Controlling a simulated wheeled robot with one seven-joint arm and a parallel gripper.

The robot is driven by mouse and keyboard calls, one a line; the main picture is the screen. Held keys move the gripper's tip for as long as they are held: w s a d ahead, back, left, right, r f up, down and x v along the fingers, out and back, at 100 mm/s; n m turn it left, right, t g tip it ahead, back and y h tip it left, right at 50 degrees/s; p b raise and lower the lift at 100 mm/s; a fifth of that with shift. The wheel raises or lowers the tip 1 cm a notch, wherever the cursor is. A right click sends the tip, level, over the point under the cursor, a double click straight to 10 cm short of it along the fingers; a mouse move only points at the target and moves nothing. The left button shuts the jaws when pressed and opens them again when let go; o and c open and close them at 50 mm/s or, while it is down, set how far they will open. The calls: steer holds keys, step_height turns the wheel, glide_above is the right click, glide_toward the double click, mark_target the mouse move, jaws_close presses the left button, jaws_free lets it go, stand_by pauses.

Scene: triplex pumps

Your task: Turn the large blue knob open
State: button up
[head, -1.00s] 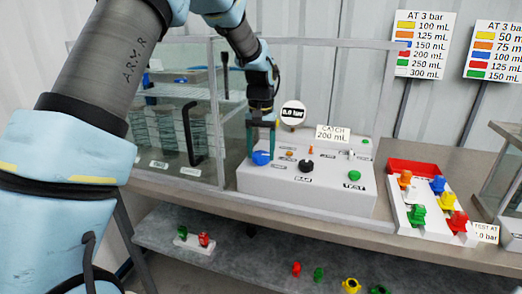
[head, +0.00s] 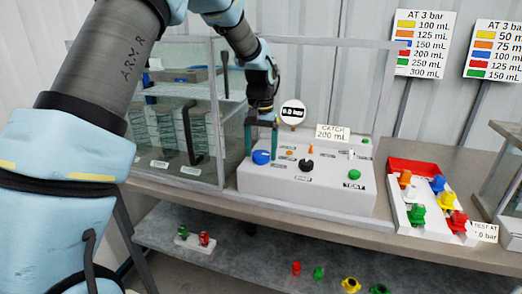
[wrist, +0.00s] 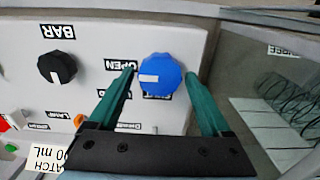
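The large blue knob (head: 261,157) is at the left end of a white sloped panel (head: 320,200). In the wrist view the knob (wrist: 162,85) has a white mark pointing left, toward the side with the OPEN label (wrist: 119,65). Another label, partly hidden, is below the knob. My gripper (wrist: 158,74) has one green finger on each side of the knob, with visible gaps, so it is open and not closed on it. In the head view my gripper (head: 261,146) reaches down over the knob.
A black knob (head: 306,165), small lamps and a round gauge (head: 293,113) are on or above the panel. A glass tank wall (head: 200,110) stands close on the left. A tray of coloured knobs (head: 425,205) is at the right. Loose coloured parts lie on the lower shelf.

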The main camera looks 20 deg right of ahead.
mark_target(261, 153)
steer(key=shift+o, duration=0.8)
step_height(261, 153, up, 11)
steer(key=b, duration=0.2)
steer(key=shift+f, duration=0.15)
